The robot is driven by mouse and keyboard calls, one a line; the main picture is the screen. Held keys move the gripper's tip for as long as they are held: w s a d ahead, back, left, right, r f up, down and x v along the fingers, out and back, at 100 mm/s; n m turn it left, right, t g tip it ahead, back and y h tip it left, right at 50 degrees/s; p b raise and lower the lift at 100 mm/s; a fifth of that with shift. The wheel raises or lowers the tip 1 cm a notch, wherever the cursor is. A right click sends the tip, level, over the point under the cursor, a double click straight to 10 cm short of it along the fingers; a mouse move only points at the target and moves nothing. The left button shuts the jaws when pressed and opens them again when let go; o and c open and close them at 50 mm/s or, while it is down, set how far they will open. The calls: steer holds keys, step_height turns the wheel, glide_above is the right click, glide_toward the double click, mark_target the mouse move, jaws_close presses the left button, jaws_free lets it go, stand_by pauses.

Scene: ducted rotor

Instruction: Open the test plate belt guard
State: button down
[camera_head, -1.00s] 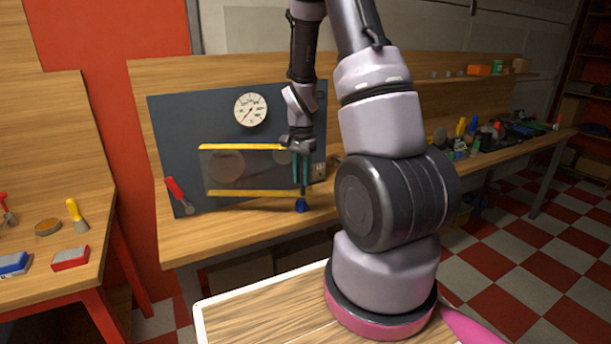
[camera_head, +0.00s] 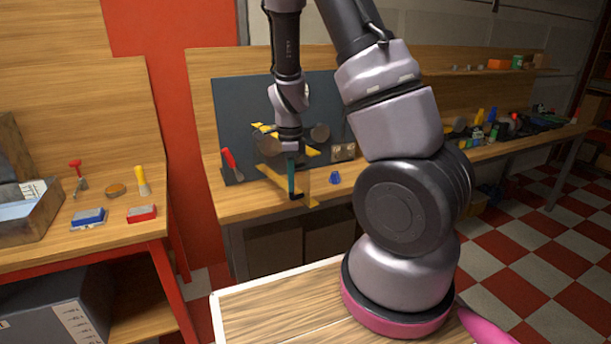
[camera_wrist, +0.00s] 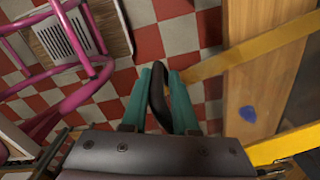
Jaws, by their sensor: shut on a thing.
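The belt guard, a clear panel with yellow edge strips (camera_head: 284,184), stands swung out from the dark test plate (camera_head: 232,112) towards the front of the bench. Its yellow strips also cross the wrist view (camera_wrist: 255,48). My gripper (camera_head: 293,188) is at the guard's outer end. In the wrist view, my gripper's teal fingers (camera_wrist: 160,105) are closed on a black handle (camera_wrist: 157,92). Round discs (camera_head: 320,133) show on the plate behind the guard. My wrist covers most of the gauge and part of the guard's upper strip.
A blue knob-like piece (camera_head: 334,177) sits on the bench right of the guard. A red-handled tool (camera_head: 230,159) leans at the plate's left edge. A socket box (camera_head: 343,152) is at its right. Tools lie on the left bench (camera_head: 120,215). Checkered floor lies in front.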

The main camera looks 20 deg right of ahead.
steer(key=shift+s+a+f, duration=0.1)
steer(key=shift+s+a, duration=0.15)
steer(key=shift+a, duration=0.7)
steer(key=shift+s+a, duration=0.2)
steer(key=shift+a, duration=0.75)
steer(key=c, duration=0.8)
jaws_free()
steer(key=shift+w, duration=0.1)
step_height(320, 180, up, 11)
